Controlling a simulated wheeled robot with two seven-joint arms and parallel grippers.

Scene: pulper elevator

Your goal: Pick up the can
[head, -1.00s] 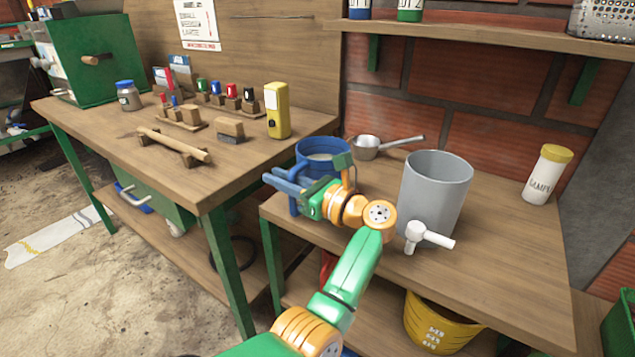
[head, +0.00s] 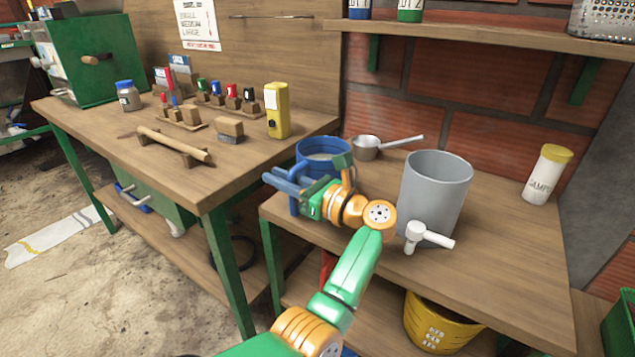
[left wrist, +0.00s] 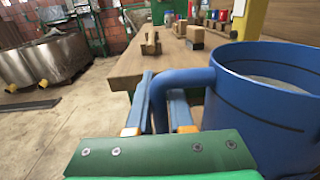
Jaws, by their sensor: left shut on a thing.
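The can is a blue, open-topped vessel (head: 318,150) with a looped side handle and something pale inside. It stands upright at the left end of the lower wooden bench, partly hidden by my left gripper (head: 273,181). In the left wrist view the can (left wrist: 265,110) fills the right side, and its handle (left wrist: 182,79) runs down between the fingers of my left gripper (left wrist: 161,100). The left gripper is shut on this handle. I cannot see any gap between the can and the bench. My right gripper is not in view.
A grey bucket with a white tap (head: 436,190) stands close to the right of my left arm. A saucepan (head: 366,148) sits behind the can. The higher workbench (head: 140,175), with a yellow box (head: 277,110) on it, is to the left. A yellow-lidded jar (head: 547,175) stands at the right.

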